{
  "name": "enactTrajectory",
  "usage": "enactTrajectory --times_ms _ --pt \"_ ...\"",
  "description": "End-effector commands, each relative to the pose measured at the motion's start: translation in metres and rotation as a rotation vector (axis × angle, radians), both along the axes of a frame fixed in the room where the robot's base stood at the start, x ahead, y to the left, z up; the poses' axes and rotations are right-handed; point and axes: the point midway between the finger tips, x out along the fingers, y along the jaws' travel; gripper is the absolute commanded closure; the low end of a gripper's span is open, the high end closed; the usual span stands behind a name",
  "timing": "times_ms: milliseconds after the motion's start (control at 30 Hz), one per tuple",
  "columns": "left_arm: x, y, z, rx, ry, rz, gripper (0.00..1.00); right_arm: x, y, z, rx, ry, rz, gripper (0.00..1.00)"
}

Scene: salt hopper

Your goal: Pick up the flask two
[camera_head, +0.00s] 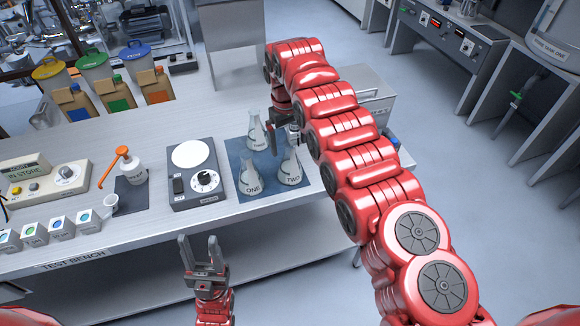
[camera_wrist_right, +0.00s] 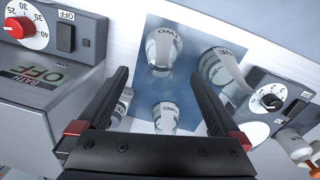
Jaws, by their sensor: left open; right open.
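Flask two (camera_head: 290,172) is a clear conical flask standing upright at the front right of a blue mat (camera_head: 238,150). In the right wrist view it is flask two (camera_wrist_right: 163,50), marked TWO, seen from above beyond my fingertips. Flask one (camera_head: 250,182) stands to its left, and flask three (camera_head: 257,138) stands farther back. My right gripper (camera_head: 273,136) is open and empty over the back of the mat; its open fingers (camera_wrist_right: 161,75) frame the wrist view. My left gripper (camera_head: 199,241) is open and empty in front of the bench, away from the flasks.
A fourth glass vessel (camera_wrist_right: 122,105) is partly hidden by my finger. A grey box (camera_head: 365,92) is behind my right arm.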

Motion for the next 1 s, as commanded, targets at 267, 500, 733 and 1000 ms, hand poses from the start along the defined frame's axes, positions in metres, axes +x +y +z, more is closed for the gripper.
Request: enactTrajectory --times_ms 267,500,733,1000 --pt "0.000 0.000 0.009 0.000 0.000 0.000 0.50 -0.001 -0.001 -0.010 -0.001 0.000 0.000 0.00" --pt "0.000 0.000 0.030 0.000 0.000 0.000 0.50 -0.006 0.000 -0.037 -0.001 0.003 0.001 0.00" --pt "0.000 0.000 0.031 0.000 0.001 0.000 0.50 -0.004 -0.002 -0.055 -0.001 -0.002 0.001 0.00" --pt "0.000 0.000 0.031 0.000 0.000 0.000 0.50 -0.004 -0.002 -0.054 0.000 -0.001 0.001 0.31"
